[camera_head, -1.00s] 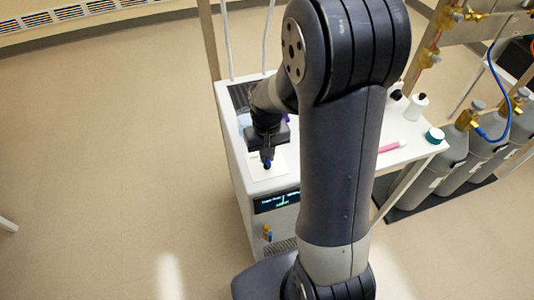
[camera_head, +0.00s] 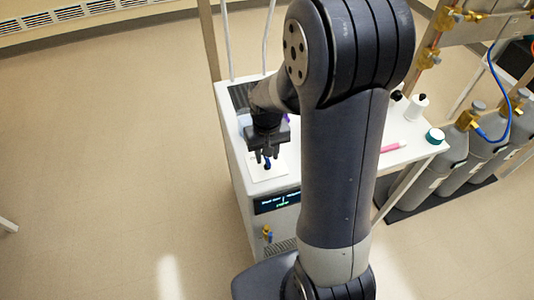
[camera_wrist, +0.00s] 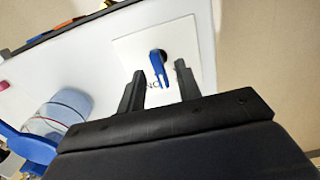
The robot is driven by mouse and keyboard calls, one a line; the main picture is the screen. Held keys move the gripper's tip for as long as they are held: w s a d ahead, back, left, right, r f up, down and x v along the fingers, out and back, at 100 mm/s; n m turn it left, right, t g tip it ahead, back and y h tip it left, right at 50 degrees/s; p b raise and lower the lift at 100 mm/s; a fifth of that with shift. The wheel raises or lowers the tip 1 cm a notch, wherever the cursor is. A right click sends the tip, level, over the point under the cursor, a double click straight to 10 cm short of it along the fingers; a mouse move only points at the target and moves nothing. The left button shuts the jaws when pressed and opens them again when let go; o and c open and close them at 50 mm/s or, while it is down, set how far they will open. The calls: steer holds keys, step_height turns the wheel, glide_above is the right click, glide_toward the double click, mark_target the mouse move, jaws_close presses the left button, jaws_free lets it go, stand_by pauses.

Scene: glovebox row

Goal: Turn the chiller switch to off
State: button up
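The chiller (camera_head: 238,172) is a white box with a dark display on its front. Its switch is a blue lever (camera_wrist: 158,66) on a white square plate (camera_wrist: 125,48) on the chiller's top; the lever also shows small in the head view (camera_head: 267,164). Dark letters on the plate, partly hidden, show beside the lever. My gripper (camera_wrist: 160,70) is above the plate with its two fingers apart. The lever appears between the fingers in the wrist view, with gaps on both sides. I cannot tell how far the fingertips are above it.
A white bench top (camera_head: 408,150) to the right holds a pink pen-like item (camera_head: 392,147) and small bottles (camera_head: 417,106). Grey gas cylinders (camera_head: 482,150) stand further right. A blue-white cylindrical item (camera_wrist: 64,108) lies left in the wrist view. The floor left of the chiller is clear.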

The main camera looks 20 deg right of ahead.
step_height(320, 180, up, 10)
steer(key=shift+r, duration=0.15)
stand_by(0.4)
step_height(320, 180, down, 11)
steer(key=shift+r, duration=0.1)
stand_by(0.3)
steer(key=shift+m, duration=0.3)
